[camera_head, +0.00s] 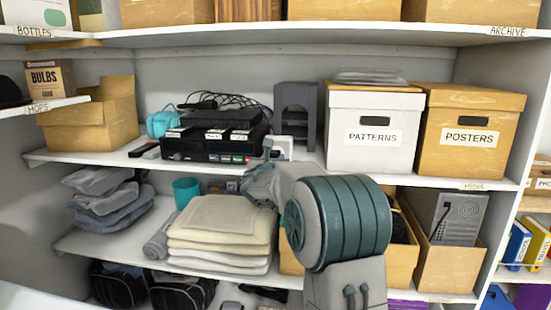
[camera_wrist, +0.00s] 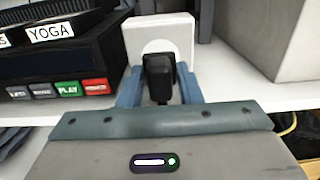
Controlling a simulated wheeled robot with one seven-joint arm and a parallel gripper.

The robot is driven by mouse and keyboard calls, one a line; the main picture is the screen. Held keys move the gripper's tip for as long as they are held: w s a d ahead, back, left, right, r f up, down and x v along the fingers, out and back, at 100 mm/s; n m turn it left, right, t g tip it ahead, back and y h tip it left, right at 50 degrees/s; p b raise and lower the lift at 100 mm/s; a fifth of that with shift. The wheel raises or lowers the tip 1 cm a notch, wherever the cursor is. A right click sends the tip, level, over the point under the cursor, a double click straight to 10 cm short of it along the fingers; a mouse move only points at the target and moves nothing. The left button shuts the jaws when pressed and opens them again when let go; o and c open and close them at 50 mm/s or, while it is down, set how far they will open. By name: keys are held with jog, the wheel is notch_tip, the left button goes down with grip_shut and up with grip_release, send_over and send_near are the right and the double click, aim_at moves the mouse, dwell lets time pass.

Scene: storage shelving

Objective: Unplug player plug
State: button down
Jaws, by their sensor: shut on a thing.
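The black player plug (camera_wrist: 159,76) sits at the front of a white wall socket (camera_wrist: 160,38) with a round face. My gripper (camera_wrist: 160,90) has one finger on each side of the plug and is shut on it. In the wrist view the plug appears against the socket face; I cannot tell how deep it sits. The black player (camera_head: 212,146) stands on the middle shelf left of the socket, and its front buttons show in the wrist view (camera_wrist: 68,90). In the head view my arm hides most of the gripper and the plug.
Tapes and a flat black device lie on the player, with a tangled black cable (camera_head: 232,100) behind. A grey holder (camera_head: 296,112) stands behind the socket. The white PATTERNS box (camera_head: 372,135) is close on the right, beside the POSTERS box (camera_head: 468,135). Folded towels (camera_head: 221,232) lie below.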

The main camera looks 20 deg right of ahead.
jog(key=shift+b+v, duration=0.75)
jog(key=shift+v, duration=1.1)
jog(key=shift+d, duration=0.1)
jog(key=s+d+b, duration=0.4)
jog(key=d+b, duration=0.3)
jog(key=d, duration=0.1)
jog(key=shift+s+b, duration=0.35)
jog(key=shift+d, duration=0.1)
